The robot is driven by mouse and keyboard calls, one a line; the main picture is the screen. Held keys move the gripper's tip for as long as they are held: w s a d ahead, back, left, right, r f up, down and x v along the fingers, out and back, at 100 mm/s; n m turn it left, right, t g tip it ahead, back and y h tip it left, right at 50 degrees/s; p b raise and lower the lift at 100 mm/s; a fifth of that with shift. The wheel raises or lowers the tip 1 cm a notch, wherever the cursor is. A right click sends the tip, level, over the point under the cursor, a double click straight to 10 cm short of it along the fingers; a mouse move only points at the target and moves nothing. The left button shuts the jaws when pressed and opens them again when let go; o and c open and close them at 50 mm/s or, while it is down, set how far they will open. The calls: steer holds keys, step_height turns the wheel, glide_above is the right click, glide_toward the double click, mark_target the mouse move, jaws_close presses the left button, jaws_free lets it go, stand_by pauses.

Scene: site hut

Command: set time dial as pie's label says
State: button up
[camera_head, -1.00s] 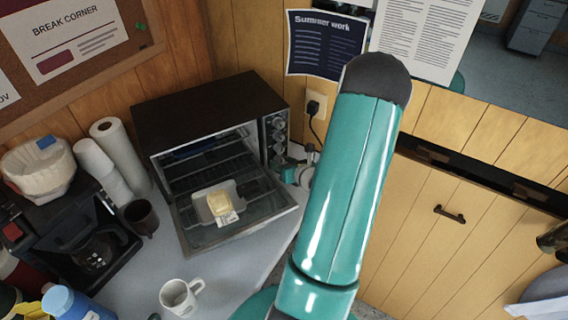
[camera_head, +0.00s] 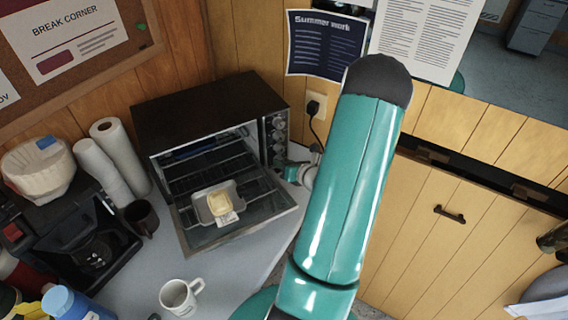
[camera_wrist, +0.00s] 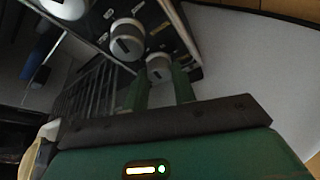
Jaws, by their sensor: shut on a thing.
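The toaster oven (camera_head: 205,110) stands against the wall with its glass door (camera_head: 255,208) folded down. The pie (camera_head: 220,202) sits in a small tray on the lowered door, with a white label (camera_head: 228,219) at its front; the label's writing is too small to read. A column of dials (camera_head: 280,136) runs down the oven's right panel. In the wrist view, my gripper (camera_wrist: 160,80) is shut on the lowest visible dial (camera_wrist: 158,66), one green finger on each side. Another dial (camera_wrist: 127,40) is free above it. The dial markings are not readable.
A white mug (camera_head: 180,297) stands on the counter in front of the oven. A dark mug (camera_head: 141,217), paper rolls (camera_head: 120,155) and a coffee maker (camera_head: 90,245) are to the left. A plug (camera_head: 314,106) with a cord is on the wall right of the oven.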

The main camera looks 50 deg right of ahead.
steer(key=m+t+y, duration=0.1)
steer(key=m, duration=0.1)
steer(key=shift+d+f+m+y, duration=0.1)
steer(key=shift+m+y, duration=0.2)
steer(key=shift+m, duration=0.1)
steer(key=shift+m+t+y, duration=0.4)
steer(key=shift+m+t, duration=0.3)
steer(key=shift+m, duration=0.5)
steer(key=o, duration=1)
steer(key=v, duration=1.4)
steer(key=shift+d, duration=0.1)
